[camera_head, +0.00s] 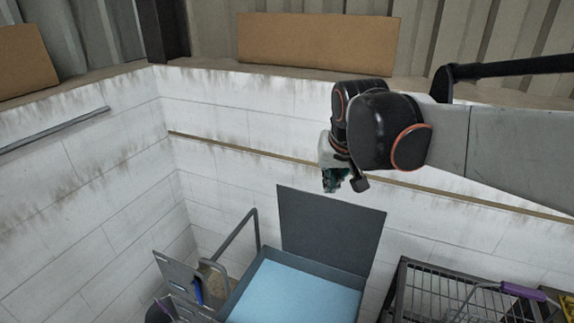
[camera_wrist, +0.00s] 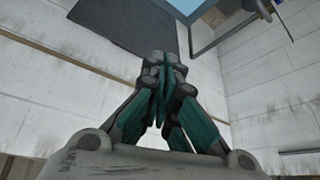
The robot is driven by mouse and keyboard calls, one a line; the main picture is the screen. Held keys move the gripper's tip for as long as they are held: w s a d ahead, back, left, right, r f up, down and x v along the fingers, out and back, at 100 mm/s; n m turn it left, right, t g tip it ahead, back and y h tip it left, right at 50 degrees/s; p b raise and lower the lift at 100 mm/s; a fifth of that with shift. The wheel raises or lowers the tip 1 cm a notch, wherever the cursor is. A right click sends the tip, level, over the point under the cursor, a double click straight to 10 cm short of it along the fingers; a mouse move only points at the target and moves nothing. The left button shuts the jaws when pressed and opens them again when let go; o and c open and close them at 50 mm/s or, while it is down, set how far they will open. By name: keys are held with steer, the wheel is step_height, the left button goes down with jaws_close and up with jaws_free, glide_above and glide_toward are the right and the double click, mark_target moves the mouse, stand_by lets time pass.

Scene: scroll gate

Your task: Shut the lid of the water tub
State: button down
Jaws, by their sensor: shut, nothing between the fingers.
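The water tub (camera_head: 367,281) stands against the white wall, with light blue water inside. Its dark grey lid (camera_head: 330,228) is open and stands up at the tub's back edge, near the wall. My gripper (camera_head: 332,187) is above the lid's top edge in the head view, apart from it as far as I can tell. In the wrist view my gripper (camera_wrist: 163,68) is shut and empty, its fingers together. The lid (camera_wrist: 118,38) shows there behind the fingers at upper left, and a bit of the blue tub shows at the top.
A dark wire cart or rack (camera_head: 440,290) with a purple handle (camera_head: 522,291) stands right of the tub. A grey panel with a rail (camera_head: 178,272) and a blue item (camera_head: 197,290) stand to the left. White walls close off the back and left.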

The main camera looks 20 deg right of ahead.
steer(key=w+d+f+m+g, duration=0.15)
steer(key=w+d, duration=0.25)
steer(key=w, duration=0.4)
steer(key=w+d+f+m, duration=0.1)
steer(key=w+d+f, duration=0.15)
steer(key=w, duration=0.55)
steer(key=w+d+f+m+g+h, duration=0.1)
steer(key=w+d+f+m+g, duration=0.15)
steer(key=w+d+f, duration=0.8)
step_height(320, 180, down, 10)
steer(key=a, duration=0.2)
steer(key=shift+s+a+t+p, duration=0.3)
steer(key=shift+a+t+p, duration=0.05)
steer(key=shift+t, duration=0.05)
